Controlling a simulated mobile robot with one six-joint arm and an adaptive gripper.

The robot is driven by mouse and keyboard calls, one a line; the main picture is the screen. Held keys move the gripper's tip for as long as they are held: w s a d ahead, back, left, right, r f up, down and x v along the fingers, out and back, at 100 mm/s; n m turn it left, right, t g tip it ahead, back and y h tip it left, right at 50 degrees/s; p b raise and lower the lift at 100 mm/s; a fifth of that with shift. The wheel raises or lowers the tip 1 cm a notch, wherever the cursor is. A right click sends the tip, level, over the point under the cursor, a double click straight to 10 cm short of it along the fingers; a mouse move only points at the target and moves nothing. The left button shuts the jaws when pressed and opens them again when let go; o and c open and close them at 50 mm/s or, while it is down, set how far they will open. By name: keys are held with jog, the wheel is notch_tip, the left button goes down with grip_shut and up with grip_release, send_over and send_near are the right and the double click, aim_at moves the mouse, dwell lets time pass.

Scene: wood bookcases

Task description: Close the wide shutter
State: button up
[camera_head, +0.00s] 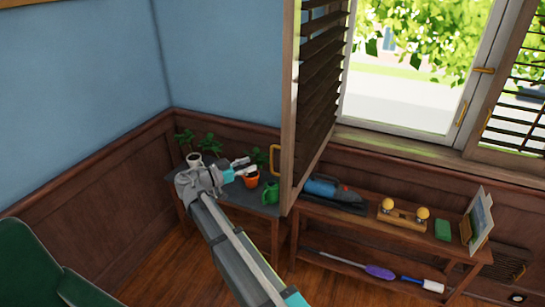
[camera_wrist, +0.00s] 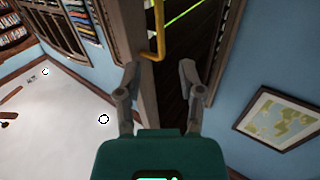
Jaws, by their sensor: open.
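A large wooden slatted shutter (camera_head: 320,70) stands swung open into the room at the left side of the window. A brass-yellow handle (camera_head: 275,158) sticks out low on its frame edge. In the wrist view the same handle (camera_wrist: 158,35) is just beyond my fingertips, and the dark slats of the shutter (camera_wrist: 178,45) show behind it. My gripper (camera_head: 247,167) is open, left of the handle. In the wrist view my gripper (camera_wrist: 160,76) has its fingers spread, with nothing visibly held. The handle's end appears close to the left finger; contact cannot be told.
A second shutter (camera_head: 518,90) is at the right edge, by the open window pane (camera_head: 480,70). Below are a low table (camera_head: 225,182) with potted plants and a green watering can (camera_head: 270,193), and a wooden bench (camera_head: 345,225) with tools. A green chair (camera_head: 35,265) is lower left.

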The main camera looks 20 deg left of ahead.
send_over(272, 170)
jog(key=shift+w+a, duration=0.1)
jog(key=shift+w, duration=0.1)
dwell(0.3)
jog(key=shift+c, duration=0.3)
grip_shut()
